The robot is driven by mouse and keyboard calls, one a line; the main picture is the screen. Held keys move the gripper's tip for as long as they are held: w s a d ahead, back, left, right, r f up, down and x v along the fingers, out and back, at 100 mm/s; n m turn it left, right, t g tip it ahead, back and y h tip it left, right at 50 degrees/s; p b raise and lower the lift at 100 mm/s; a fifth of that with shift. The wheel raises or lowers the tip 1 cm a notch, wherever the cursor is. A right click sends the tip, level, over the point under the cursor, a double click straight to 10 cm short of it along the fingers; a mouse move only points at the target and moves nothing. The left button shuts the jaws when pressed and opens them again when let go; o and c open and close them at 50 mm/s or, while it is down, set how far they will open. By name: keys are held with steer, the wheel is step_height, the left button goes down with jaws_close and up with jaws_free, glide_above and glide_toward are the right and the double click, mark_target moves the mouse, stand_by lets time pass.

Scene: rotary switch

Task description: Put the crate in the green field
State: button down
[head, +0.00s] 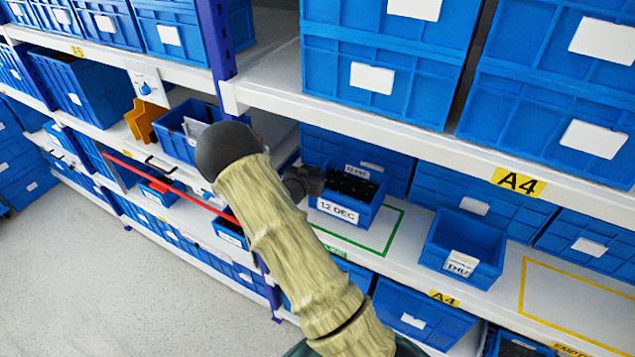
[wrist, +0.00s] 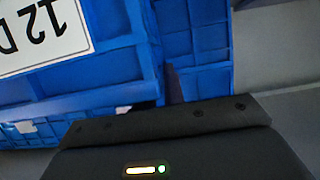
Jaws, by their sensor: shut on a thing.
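The blue crate labelled "12 DEC" (head: 337,210) holds dark items and is on or just above the middle shelf. The green field (head: 397,225) is a green outline on that shelf. Its right edge and part of its front edge show, with bare shelf to the right of the crate. The crate hides the rest, so I cannot tell whether it is fully inside or touching the shelf. My gripper (head: 303,183) is shut on the crate at its left side, partly hidden by my arm. In the wrist view, the crate's label (wrist: 38,35) appears upside down close by; the fingertips are not visible.
Another small blue crate (head: 461,248) stands to the right, between the green outline and a yellow outlined empty field (head: 575,300). Large blue bins (head: 380,50) fill the shelf above. A shelf edge marked A4 (head: 518,182) overhangs the middle shelf.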

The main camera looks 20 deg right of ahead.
steer(key=shift+s+d+f+p, duration=0.1)
steer(key=shift+f+p, duration=0.3)
steer(key=shift+f, duration=0.1)
steer(key=shift+f+p, duration=0.55)
steer(key=shift+f, duration=0.95)
steer(key=shift+f, duration=0.2)
steer(key=c, duration=1.5)
jaws_free()
steer(key=shift+r, duration=0.1)
